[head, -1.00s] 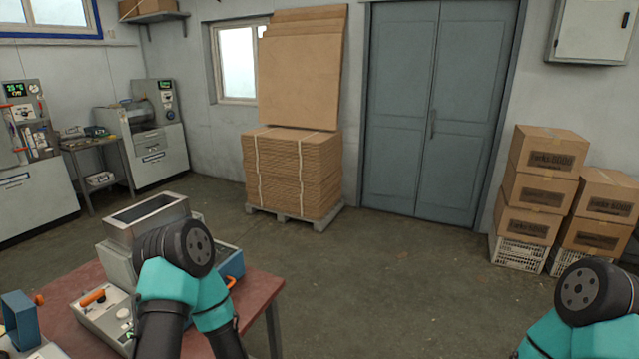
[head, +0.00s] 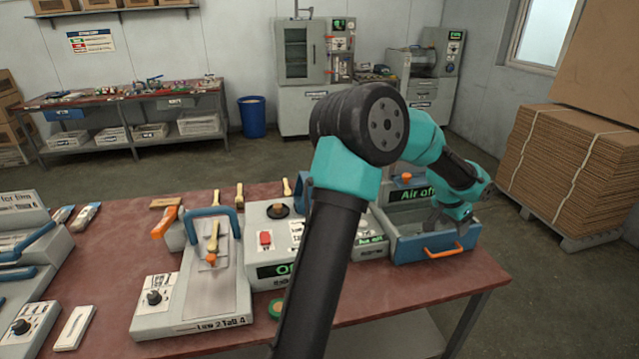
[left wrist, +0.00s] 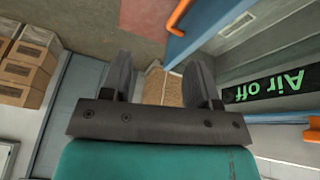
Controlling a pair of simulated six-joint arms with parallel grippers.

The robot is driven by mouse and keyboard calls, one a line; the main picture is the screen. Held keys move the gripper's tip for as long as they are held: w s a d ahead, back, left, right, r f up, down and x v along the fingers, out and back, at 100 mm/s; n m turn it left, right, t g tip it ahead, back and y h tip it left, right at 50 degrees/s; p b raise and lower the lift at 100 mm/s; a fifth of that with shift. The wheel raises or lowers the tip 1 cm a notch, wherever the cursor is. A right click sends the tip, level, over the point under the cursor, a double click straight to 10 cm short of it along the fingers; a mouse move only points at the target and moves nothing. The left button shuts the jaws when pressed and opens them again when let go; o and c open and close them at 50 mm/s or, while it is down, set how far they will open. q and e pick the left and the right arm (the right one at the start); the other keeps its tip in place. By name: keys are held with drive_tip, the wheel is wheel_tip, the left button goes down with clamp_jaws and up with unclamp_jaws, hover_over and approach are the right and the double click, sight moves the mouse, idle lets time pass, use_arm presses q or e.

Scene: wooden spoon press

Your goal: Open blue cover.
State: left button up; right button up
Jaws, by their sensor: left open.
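A blue-fronted box with an orange handle (head: 440,249) stands at the right end of the red-brown table, below a green-lit "Air off" panel (head: 413,194). My left gripper (head: 440,218) is over this box, pointing down, with its fingers open and nothing seen between them. In the left wrist view my left gripper (left wrist: 160,70) shows both fingers spread apart. The box's blue side and orange handle (left wrist: 180,17) lie beyond them, and the "Air off" panel (left wrist: 264,87) is at the right. My right gripper is not in view.
A press with a blue handle (head: 213,212) stands left of my arm. A grey control box with a red button (head: 265,240) is beside it. Several wooden-handled tools lie behind. Stacked cardboard (head: 565,160) stands beyond the table's right end, with open floor between.

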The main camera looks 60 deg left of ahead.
use_arm(q)
drive_tip(key=a+r+m+g+y, duration=0.1)
drive_tip(key=a+r, duration=0.4)
drive_tip(key=a, duration=0.5)
drive_tip(key=a+r+m+g+y, duration=0.15)
drive_tip(key=a+r, duration=0.35)
drive_tip(key=a, duration=0.6)
drive_tip(key=s+a+r+g, duration=0.2)
drive_tip(key=s+a+g, duration=0.1)
drive_tip(key=s+a, duration=0.4)
drive_tip(key=s+a+r+g, duration=0.2)
drive_tip(key=s+a+g, duration=0.1)
drive_tip(key=s+a, duration=0.5)
drive_tip(key=shift+a, duration=1.15)
drive_tip(key=shift+f, duration=0.1)
drive_tip(key=x, duration=1.7)
drive_tip(key=shift+w+d+f, duration=0.1)
drive_tip(key=shift+d+f, duration=0.05)
drive_tip(key=shift+d, duration=0.1)
drive_tip(key=shift+c, duration=0.2)
